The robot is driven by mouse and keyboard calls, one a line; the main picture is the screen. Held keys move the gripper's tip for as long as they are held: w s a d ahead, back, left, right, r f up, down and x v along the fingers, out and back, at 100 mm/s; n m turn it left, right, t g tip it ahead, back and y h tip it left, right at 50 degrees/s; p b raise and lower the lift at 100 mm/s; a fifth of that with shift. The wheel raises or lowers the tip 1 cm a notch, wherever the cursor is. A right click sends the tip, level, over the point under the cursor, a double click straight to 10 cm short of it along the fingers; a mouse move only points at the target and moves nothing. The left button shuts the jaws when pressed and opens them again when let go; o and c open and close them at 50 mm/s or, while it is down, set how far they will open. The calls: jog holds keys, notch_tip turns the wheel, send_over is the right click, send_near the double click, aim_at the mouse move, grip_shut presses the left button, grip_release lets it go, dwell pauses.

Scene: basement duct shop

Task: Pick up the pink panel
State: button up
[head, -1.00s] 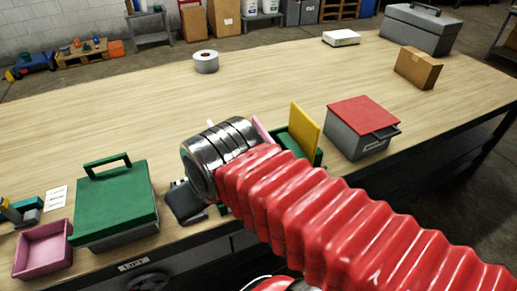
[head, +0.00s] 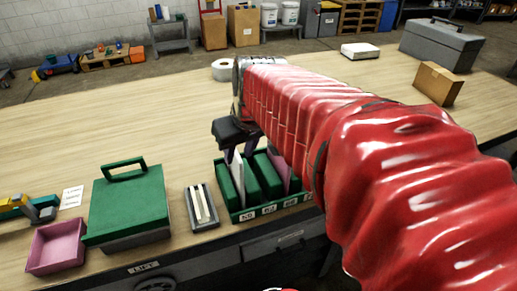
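The pink panel (head: 279,172) stands upright in the right part of a green rack (head: 236,217) with number labels on its front. My arm hides its upper right part. A white panel (head: 237,180) stands at the rack's left, among green panels (head: 268,177). My gripper (head: 239,154) points down over the rack's left end, left of the pink panel. Its dark fingers are apart, near the top of the white panel; I cannot tell whether they touch it. No yellow panel shows; my arm covers the rack's right side.
A grey tray with pale strips (head: 202,207) lies left of the rack. A green-lidded box (head: 128,205) and a pink bin (head: 56,246) stand farther left. A tape roll (head: 222,70) and a cardboard box (head: 438,84) are behind. The table's left middle is clear.

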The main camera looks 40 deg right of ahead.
jog(key=shift+m+g, duration=0.3)
jog(key=shift+m, duration=0.5)
jog(key=w+d, duration=0.1)
jog(key=d, duration=0.5)
jog(key=w+d+f, duration=0.1)
jog(key=d, duration=0.5)
jog(key=w+d+f, duration=0.1)
jog(key=d, duration=0.5)
jog(key=shift+w+d+f, duration=0.1)
jog(key=shift+w, duration=0.05)
jog(key=shift+f, duration=0.1)
send_over(278, 162)
jog(key=f, duration=0.5)
jog(key=w+d+f, duration=0.1)
jog(key=f, duration=0.1)
jog(key=shift+f, duration=0.35)
jog(key=shift+f, duration=0.1)
jog(key=shift+x, duration=2.5)
jog(key=shift+s+f, duration=0.1)
jog(key=shift+f, duration=0.15)
jog(key=shift+c, duration=0.5)
grip_shut()
